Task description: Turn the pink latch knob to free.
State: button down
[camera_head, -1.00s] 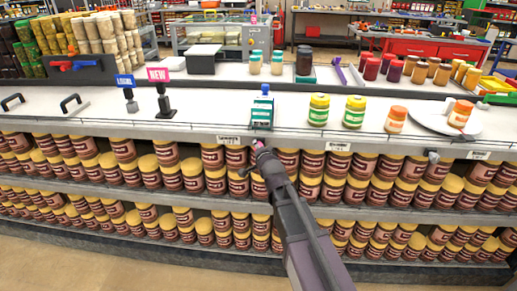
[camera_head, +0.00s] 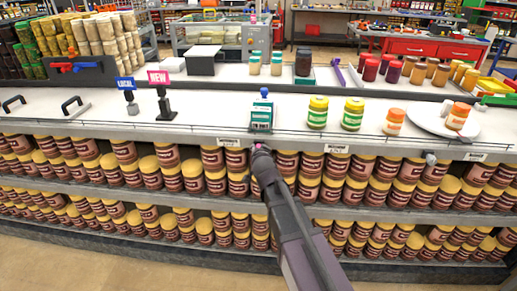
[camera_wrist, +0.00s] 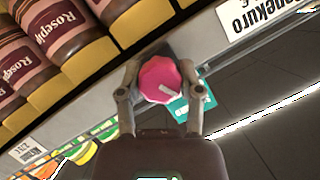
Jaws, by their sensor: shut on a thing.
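The pink latch knob (camera_wrist: 158,80) is round with scalloped sides and a pale pointer mark, which points to the lower right in the wrist view. It sits on the front edge of the shelf. My gripper (camera_wrist: 158,76) has one finger on each side of the knob and is shut on it. In the head view my gripper (camera_head: 262,150) is at the counter's front edge, below a teal-labelled container (camera_head: 262,114), and mostly hides the knob.
Several yellow-lidded jars (camera_head: 213,160) fill the shelves below. A price label (camera_wrist: 252,14) is beside the knob.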

jog(key=n+h, duration=0.3)
jog(key=n, duration=0.1)
jog(key=shift+g+p, duration=0.3)
jog(key=n+h+b, duration=0.1)
jog(key=n+h, duration=0.2)
jog(key=n, duration=0.1)
dwell(0.3)
jog(key=shift+n, duration=0.3)
jog(key=shift+c, duration=1.3)
grip_release()
